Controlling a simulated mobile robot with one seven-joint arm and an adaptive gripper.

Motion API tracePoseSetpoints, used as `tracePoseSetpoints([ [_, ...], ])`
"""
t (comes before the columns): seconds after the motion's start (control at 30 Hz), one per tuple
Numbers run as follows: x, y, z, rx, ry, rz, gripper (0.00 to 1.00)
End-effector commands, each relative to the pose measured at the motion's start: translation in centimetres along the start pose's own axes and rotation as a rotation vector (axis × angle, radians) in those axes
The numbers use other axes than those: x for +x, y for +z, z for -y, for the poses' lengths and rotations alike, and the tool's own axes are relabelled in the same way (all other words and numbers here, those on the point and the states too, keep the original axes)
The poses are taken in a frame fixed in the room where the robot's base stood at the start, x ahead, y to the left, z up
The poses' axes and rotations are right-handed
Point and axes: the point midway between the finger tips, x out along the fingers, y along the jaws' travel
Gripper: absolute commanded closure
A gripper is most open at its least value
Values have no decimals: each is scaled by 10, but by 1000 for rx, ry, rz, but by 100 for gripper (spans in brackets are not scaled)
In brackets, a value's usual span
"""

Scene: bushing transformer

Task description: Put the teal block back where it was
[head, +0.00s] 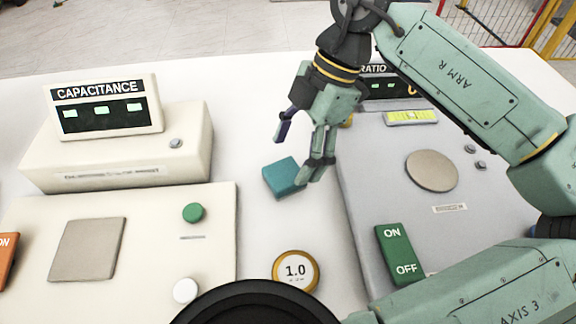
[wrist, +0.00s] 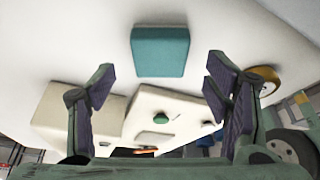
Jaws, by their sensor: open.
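The teal block (head: 284,177) lies on the white table between the cream device on the left and the grey device on the right. It also shows in the wrist view (wrist: 160,51), at the top centre, beyond my fingertips. My gripper (head: 300,150) is open and empty, just above and beside the block. In the wrist view its two fingers (wrist: 159,78) stand wide apart, with the block between and past their tips. In the head view one finger overlaps the block's right edge, so I cannot tell whether they touch.
The capacitance device (head: 120,150) stands at the left, with a cream panel (head: 150,235) bearing a square plate and green button. The grey ratio device (head: 365,190) with an on/off switch (head: 400,254) is at the right. A round 1.0 weight (head: 296,270) sits in front of the block.

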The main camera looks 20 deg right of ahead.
Motion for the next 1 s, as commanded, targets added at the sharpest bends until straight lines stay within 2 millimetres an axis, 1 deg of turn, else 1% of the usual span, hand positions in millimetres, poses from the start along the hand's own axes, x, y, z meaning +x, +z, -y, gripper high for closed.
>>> tracePoseSetpoints([
  [0.1, -26, 1, -1, 1, 3, 2, 29],
  [0.2, -46, 0, -1, 1, 3, 1, 29],
  [0.3, -61, 0, 0, 1, 1, 1, 29],
  [0.4, -72, 0, 0, 0, 1, 2, 29],
  [0.57, -78, 0, 0, -1, 0, -1, 29],
  [1.0, -78, 0, 0, -1, 0, 0, 29],
])
